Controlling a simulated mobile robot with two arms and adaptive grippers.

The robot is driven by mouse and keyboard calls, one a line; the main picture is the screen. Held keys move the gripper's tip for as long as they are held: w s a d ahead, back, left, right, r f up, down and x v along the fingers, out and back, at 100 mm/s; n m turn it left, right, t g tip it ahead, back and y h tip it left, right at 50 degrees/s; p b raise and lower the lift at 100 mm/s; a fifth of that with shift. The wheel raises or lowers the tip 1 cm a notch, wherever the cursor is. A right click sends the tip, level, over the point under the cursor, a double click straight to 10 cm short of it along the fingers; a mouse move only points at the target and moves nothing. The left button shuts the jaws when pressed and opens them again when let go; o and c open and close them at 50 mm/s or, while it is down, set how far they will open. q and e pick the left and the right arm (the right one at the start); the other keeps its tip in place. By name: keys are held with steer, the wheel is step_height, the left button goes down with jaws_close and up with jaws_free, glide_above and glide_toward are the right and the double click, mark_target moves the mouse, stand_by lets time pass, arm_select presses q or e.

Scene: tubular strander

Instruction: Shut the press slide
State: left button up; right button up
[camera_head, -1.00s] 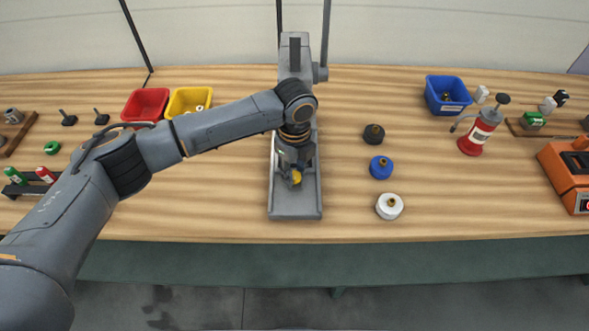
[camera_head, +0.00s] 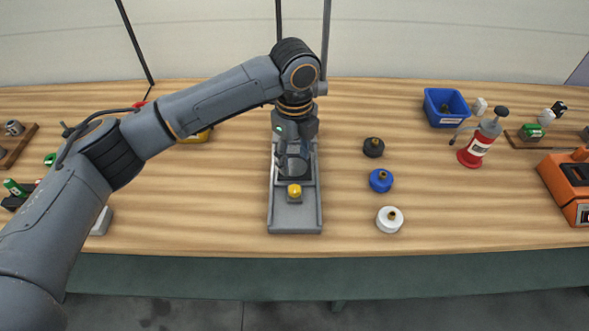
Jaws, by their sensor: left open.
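The press stands mid-table, with a long grey base (camera_head: 311,222) running toward me. On it sits the press slide (camera_head: 293,199), a small grey block with a yellow knob (camera_head: 294,189), near the front end of the base. My left gripper (camera_head: 293,172) is over the base just behind the yellow knob, pointing down. It is open, and the knob shows clear in front of it. My arm and gripper hide the press head and the rear of the slide track. My right gripper is not in view.
Black (camera_head: 373,147), blue (camera_head: 380,180) and white (camera_head: 390,219) round pieces with brass tops stand right of the press. Farther right are a blue bin (camera_head: 446,107), a red-and-grey pump can (camera_head: 479,143) and an orange device (camera_head: 567,184). My arm partly covers a yellow bin (camera_head: 197,137).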

arm_select(q)
steer(key=shift+r, duration=0.9)
